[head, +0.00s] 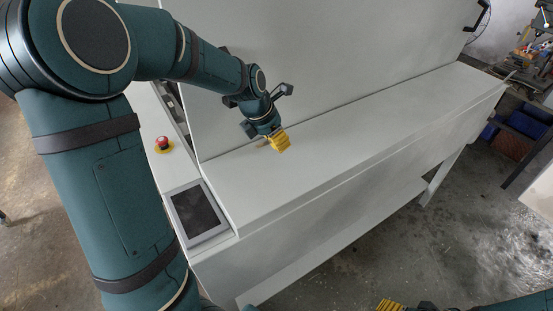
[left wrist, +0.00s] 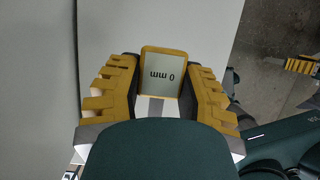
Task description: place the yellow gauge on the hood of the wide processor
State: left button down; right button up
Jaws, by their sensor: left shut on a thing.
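The yellow gauge (left wrist: 163,72) has a grey display reading "0 mm", upside down in the left wrist view. It sits between the yellow fingers of my left gripper (left wrist: 163,92), which is shut on it. In the head view, my left gripper (head: 280,143) is over the wide white processor (head: 340,150), close to the foot of its large pale hood panel (head: 340,60). There I cannot tell the gauge apart from the yellow fingers. Only the yellow finger ends of my right gripper (head: 390,305) show at the bottom edge; its opening is unclear.
A tablet-like screen (head: 197,212) and a red emergency button (head: 163,143) are at the processor's left end. A black handle (head: 478,17) is at the panel's upper right. The long white ledge is bare to the right of my left gripper. Blue bins (head: 525,124) stand at far right.

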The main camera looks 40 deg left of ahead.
aim_at(279, 165)
pick_arm(q)
notch_tip(279, 165, down, 3)
jog(key=shift+f, duration=0.1)
notch_tip(279, 165, down, 4)
jog(key=shift+b, duration=0.45)
jog(key=shift+f, duration=0.3)
jog(key=c, duration=0.6)
grip_release()
jog(key=shift+f, duration=0.1)
